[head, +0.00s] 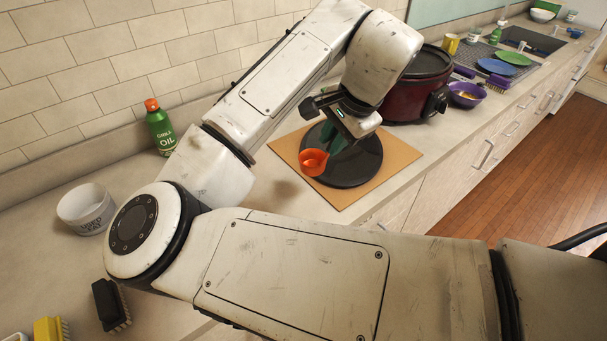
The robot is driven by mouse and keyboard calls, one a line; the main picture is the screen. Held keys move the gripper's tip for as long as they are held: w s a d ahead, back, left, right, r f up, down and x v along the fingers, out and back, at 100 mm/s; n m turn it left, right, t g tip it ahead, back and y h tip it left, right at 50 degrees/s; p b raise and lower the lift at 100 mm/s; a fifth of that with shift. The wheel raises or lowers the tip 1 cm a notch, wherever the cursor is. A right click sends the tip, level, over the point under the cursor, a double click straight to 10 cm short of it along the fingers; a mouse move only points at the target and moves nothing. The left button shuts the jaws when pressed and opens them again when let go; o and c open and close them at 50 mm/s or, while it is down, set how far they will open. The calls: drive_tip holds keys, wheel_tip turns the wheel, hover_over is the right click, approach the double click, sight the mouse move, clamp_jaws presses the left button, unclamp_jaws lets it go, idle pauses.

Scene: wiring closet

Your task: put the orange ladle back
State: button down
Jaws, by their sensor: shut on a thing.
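The orange ladle (313,162) shows as a round orange bowl just below my gripper (330,128). My gripper is shut on the ladle; its handle and the grip point are mostly hidden by my gripper and wrist. The ladle's bowl is in front of a round black glossy disc (355,172), perhaps a lid, which lies on a brown square board (395,155). I cannot tell whether the bowl touches the disc or hangs above it.
A dark red cooker (408,97) stands just behind the board, with a purple bowl (467,97) beside it. A green oil bottle (160,130) is near the wall. A white bowl (88,210) and a black brush (110,304) are at the left.

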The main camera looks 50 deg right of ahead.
drive_tip(key=w+a+f+p, duration=0.1)
drive_tip(key=w+a+f, duration=0.2)
drive_tip(key=f, duration=0.6)
drive_tip(key=shift+w+a+p, duration=0.25)
drive_tip(key=shift+a+p, duration=0.1)
drive_tip(key=shift+a, duration=0.2)
drive_tip(key=shift+f, duration=0.1)
drive_tip(key=shift+f, duration=0.15)
drive_tip(key=c, duration=1)
unclamp_jaws()
drive_tip(key=b+v, duration=0.1)
drive_tip(key=v, duration=1.1)
